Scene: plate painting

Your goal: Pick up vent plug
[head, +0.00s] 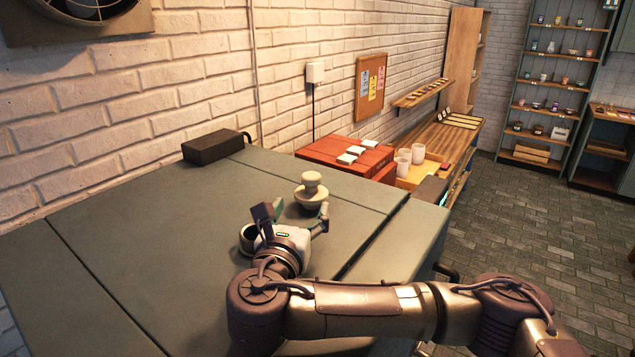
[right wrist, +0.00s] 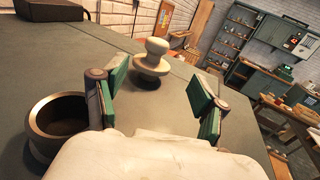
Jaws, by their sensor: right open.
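The vent plug (head: 311,190) is a pale cream knob-topped piece standing upright on the grey-green table top (head: 150,240). It also shows in the right wrist view (right wrist: 152,62), ahead of and between my fingers. My right gripper (head: 292,215) is open, with its fingers spread to either side of the plug's direction and nothing between them. The green-padded fingers show in the right wrist view (right wrist: 158,100), and the plug stands a little beyond their tips. My left gripper is not in view.
A dark round ring-like cup (right wrist: 62,125) sits left of my right gripper, partly hidden in the head view. A black box (head: 213,147) stands at the back edge. A red box (head: 345,155) and a wooden tray with white cups (head: 404,163) lie beyond the table.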

